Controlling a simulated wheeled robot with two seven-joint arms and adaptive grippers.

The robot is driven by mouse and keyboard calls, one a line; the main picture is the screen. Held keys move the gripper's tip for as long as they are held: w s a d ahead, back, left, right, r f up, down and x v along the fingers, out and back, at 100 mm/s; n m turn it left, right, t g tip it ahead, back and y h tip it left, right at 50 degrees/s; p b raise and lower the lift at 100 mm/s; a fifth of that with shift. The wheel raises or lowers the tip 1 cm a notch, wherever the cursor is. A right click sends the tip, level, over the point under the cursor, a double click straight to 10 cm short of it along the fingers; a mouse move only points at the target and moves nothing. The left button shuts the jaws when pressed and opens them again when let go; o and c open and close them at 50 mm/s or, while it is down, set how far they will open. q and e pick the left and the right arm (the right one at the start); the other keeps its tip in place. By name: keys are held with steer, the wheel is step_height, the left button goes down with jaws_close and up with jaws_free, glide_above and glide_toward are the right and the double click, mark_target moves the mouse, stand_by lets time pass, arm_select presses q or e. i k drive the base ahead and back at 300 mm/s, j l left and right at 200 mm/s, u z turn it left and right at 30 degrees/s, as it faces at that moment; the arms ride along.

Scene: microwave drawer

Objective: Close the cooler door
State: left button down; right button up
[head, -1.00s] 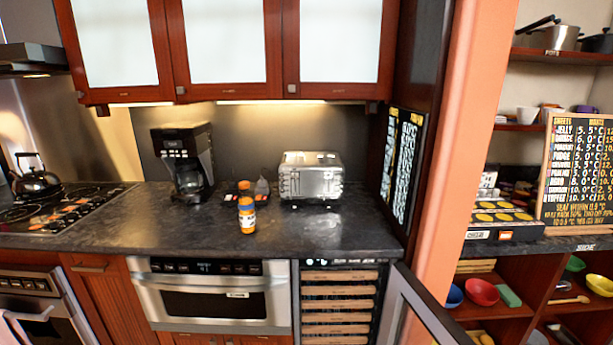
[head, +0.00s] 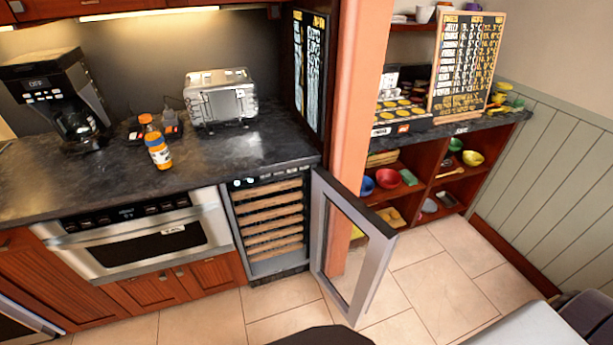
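The cooler (head: 272,222) is built in under the dark counter, with several wooden-fronted racks inside. Its door (head: 347,252), a grey metal frame around glass, stands wide open. It is hinged on the cooler's right side and swings out over the floor to the right. Neither of my grippers shows in the head view, so nothing is seen touching the door.
A microwave drawer (head: 139,236) is left of the cooler. A toaster (head: 220,98), a bottle (head: 157,150) and a coffee maker (head: 62,105) stand on the counter. An orange pillar (head: 357,100) and shelves (head: 424,186) are at right. Tiled floor (head: 437,272) is clear before the shelves.

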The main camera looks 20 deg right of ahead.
mark_target(384, 240)
steer(key=k+l+u, duration=0.15)
steer(key=l, duration=0.25)
steer(key=k+l+u, duration=0.15)
steer(key=l, duration=0.25)
steer(key=l+u, duration=0.1)
steer(key=l, duration=0.45)
steer(key=k+l+u, duration=0.15)
steer(key=l, duration=0.35)
steer(key=i+l+u, duration=0.15)
steer(key=l, duration=0.35)
steer(key=i+l+u, duration=0.15)
steer(key=l, duration=0.4)
steer(key=l+u, duration=0.15)
steer(key=l, duration=0.4)
steer(key=i, duration=0.05)
